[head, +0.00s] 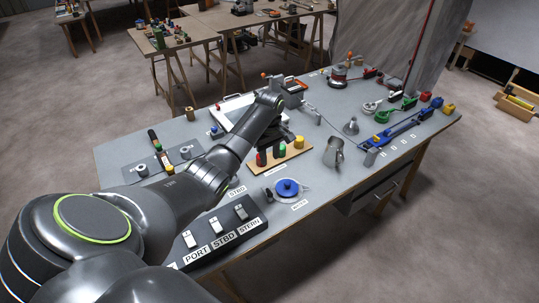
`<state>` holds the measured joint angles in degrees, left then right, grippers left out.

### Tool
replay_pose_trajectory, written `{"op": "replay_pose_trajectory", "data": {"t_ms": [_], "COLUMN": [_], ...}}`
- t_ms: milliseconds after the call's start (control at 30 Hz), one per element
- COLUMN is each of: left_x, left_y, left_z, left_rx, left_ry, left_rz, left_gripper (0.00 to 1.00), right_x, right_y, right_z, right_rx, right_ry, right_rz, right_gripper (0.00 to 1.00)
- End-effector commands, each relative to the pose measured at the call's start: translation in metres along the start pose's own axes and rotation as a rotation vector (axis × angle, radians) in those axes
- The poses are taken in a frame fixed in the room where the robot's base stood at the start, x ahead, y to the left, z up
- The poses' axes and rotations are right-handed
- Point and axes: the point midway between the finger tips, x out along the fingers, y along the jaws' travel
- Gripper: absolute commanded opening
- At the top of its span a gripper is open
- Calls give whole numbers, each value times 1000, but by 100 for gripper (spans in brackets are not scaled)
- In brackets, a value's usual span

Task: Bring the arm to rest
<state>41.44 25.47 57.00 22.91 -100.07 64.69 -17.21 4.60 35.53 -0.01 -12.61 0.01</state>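My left arm reaches in from the lower left over the grey workbench (330,205). My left gripper (281,138) is at the far end of it, dark and small, over or just behind a wooden board (290,160) that holds red, green and yellow pegs. Its fingers blend with the dark parts there, so I cannot tell whether they are open, or whether they touch a peg. My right gripper is not in view.
Close to my arm are a black switch box (222,230) marked PORT, STBD and STERN, and a blue-topped round piece (287,188). A metal jug (333,152), a funnel (351,126) and a long blue tool (405,130) stand to the right. The front right bench top is fairly clear.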

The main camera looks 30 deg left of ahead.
Motion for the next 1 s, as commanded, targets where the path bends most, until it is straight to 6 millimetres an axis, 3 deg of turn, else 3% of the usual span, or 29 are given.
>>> {"op": "replay_pose_trajectory", "data": {"t_ms": [433, 567, 767, 1000], "left_x": [1, 12, 59, 98], "left_y": [0, -8, -49, -122], "left_z": [0, 6, 40, 95], "left_rx": [1, 41, 257, 563], "left_ry": [0, 9, 55, 122], "left_rz": [0, -1, 8, 39], "left_gripper": [33, 33, 33, 33], "right_x": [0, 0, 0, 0], "right_y": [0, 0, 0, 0], "right_z": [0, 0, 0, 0], "right_rx": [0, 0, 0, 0], "right_ry": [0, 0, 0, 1], "right_rz": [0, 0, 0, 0], "right_gripper": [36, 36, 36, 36]}}
